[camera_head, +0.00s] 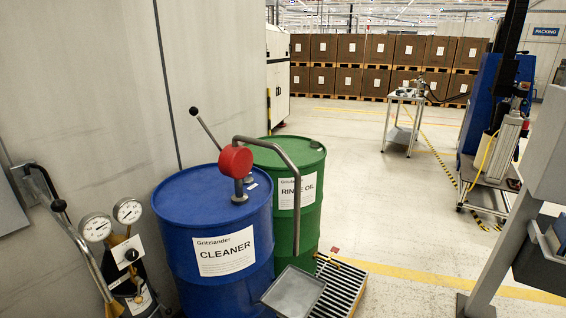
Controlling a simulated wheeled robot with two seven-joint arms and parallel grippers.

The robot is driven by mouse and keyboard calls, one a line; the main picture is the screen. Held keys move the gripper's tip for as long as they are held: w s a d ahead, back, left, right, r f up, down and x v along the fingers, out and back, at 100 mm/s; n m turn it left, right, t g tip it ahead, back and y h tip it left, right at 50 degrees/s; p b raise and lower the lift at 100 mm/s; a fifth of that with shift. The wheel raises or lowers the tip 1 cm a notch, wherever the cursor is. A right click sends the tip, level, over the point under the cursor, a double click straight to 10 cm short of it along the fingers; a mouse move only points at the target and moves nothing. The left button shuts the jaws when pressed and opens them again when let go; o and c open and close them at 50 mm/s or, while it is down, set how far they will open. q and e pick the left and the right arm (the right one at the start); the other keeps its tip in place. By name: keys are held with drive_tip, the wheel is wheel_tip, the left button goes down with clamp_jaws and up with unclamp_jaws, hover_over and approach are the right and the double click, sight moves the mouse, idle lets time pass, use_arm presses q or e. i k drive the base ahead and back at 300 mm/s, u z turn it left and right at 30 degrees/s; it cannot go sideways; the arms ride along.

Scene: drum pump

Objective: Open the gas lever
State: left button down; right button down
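Two round pressure gauges (96,227) with white dials sit on a gas unit at the lower left. Below them a small black knob (131,254) shows in front of a white tag. A curved metal bar with a black grip (59,205) rises at the left of the gauges. A red drum pump (235,161) stands on the blue drum (176,230) labelled CLEANER. Its thin lever with a black ball end (194,111) tilts up to the left. I cannot tell which of these is the gas lever. Neither of my grippers is in view.
A green drum (309,218) labelled RINSE OIL stands behind the blue one. A grey tray (293,291) and a yellow-edged grate (343,287) are in front. A grey wall closes the left side.

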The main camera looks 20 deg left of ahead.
sight(139, 300)
drive_tip(key=z, duration=0.8)
drive_tip(key=i, duration=0.2)
drive_tip(key=u, duration=2.15)
